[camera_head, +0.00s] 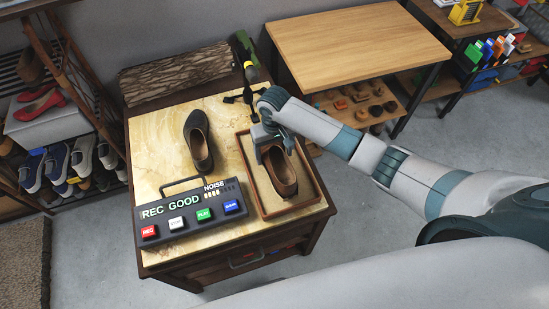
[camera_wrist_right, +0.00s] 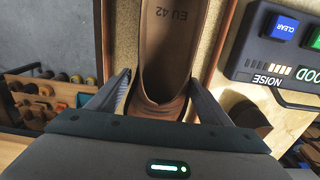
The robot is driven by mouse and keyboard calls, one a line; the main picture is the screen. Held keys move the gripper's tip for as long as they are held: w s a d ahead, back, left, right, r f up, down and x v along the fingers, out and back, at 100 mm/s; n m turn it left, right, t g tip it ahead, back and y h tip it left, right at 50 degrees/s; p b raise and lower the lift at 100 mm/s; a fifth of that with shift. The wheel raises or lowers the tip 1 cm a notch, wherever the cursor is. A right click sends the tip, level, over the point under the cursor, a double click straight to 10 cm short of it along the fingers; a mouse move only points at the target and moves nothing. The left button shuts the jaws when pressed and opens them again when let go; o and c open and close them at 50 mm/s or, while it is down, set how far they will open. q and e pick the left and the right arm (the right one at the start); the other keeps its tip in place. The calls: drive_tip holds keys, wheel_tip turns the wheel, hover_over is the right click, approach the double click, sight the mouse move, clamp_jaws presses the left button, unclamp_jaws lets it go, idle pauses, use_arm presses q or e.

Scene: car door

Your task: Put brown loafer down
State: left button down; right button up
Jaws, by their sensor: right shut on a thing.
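A brown loafer (camera_head: 281,171) stands upright in a shallow wooden tray (camera_head: 313,206) on the marble-topped cabinet. My right gripper (camera_head: 271,153) is shut on the far end of this loafer. In the right wrist view, its two fingers (camera_wrist_right: 160,97) press either side of the brown loafer (camera_wrist_right: 161,100), whose insole reads EU 42. A second, darker shoe (camera_head: 199,141) stands on the marble left of the tray. I cannot tell whether the held loafer's sole touches the tray floor. My left gripper is not in view.
A recorder box (camera_head: 191,210) reading REC GOOD, with coloured buttons, sits at the cabinet's front left. A black microphone stand (camera_head: 245,75) rises behind the tray. A shoe rack (camera_head: 60,110) stands at left and a bare wooden table (camera_head: 355,40) behind.

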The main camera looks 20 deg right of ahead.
sight(275, 156)
drive_tip(key=shift+f+p, duration=0.35)
drive_tip(key=shift+f, duration=0.25)
wheel_tip(275, 156, down, 2)
drive_tip(key=shift+p, duration=0.3)
drive_tip(key=shift+f, duration=0.35)
drive_tip(key=shift+f, duration=0.15)
drive_tip(key=o, duration=1.4)
drive_tip(key=shift+c, duration=0.2)
wheel_tip(275, 156, up, 12)
drive_tip(key=shift+r+b, duration=0.15)
drive_tip(key=shift+b, duration=0.95)
